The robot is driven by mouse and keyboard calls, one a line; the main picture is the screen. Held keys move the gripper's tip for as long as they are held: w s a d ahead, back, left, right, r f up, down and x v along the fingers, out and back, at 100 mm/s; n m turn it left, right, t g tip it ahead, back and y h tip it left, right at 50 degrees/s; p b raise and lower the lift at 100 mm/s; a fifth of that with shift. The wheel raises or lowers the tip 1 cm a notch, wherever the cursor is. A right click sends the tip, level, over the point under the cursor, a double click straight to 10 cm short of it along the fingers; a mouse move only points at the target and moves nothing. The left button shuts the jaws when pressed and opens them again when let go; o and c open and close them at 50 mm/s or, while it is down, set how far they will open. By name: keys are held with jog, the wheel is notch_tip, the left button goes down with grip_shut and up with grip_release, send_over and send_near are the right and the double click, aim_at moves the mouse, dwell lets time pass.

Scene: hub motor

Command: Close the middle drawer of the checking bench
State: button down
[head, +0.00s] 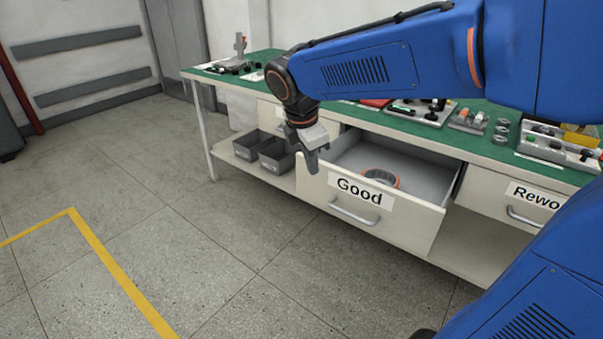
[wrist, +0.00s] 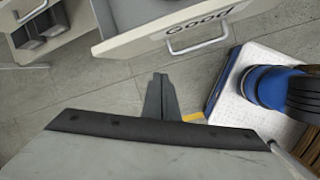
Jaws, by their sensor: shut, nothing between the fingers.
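The middle drawer (head: 375,205), labelled "Good", is pulled out of the checking bench (head: 465,150). Its front has a bar handle (head: 354,213), and an orange-rimmed ring part (head: 381,178) lies inside. My gripper (head: 312,168) points down near the left end of the drawer front in the head view; whether it touches cannot be told. In the wrist view its fingers (wrist: 160,80) are together and empty, below the drawer front (wrist: 150,35) in the picture. The handle (wrist: 197,42) shows there to the right of the fingers, apart from them.
The "Rework" drawer (head: 505,200), its label partly hidden, sits at the right. Grey bins (head: 275,155) stand on the lower shelf at the left. Trays of parts (head: 420,112) lie on the green top. The floor (head: 150,200) at the left is clear, with a yellow line (head: 115,270).

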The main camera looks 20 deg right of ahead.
aim_at(302, 172)
jog(key=w+a+n+h, duration=0.1)
jog(key=w+a+n, duration=0.5)
jog(key=shift+w+d+f, duration=0.8)
jog(key=shift+d+f, duration=0.25)
jog(key=shift+f, duration=0.6)
jog(key=shift+w+d+f, duration=0.8)
jog(key=shift+d+f, duration=0.2)
jog(key=shift+f, duration=0.7)
jog(key=shift+w+d+f, duration=0.8)
jog(key=shift+d+f, duration=0.25)
jog(key=shift+f, duration=0.6)
jog(key=w+d, duration=0.5)
jog(key=d, duration=0.2)
jog(key=w+d, duration=0.6)
jog(key=d, duration=0.1)
jog(key=w+d, duration=0.5)
jog(key=d, duration=0.2)
jog(key=shift+w+d, duration=0.3)
jog(key=shift+w, duration=0.05)
jog(key=shift+w+d+r, duration=0.1)
jog(key=shift+w+d, duration=0.3)
jog(key=shift+r, duration=0.1)
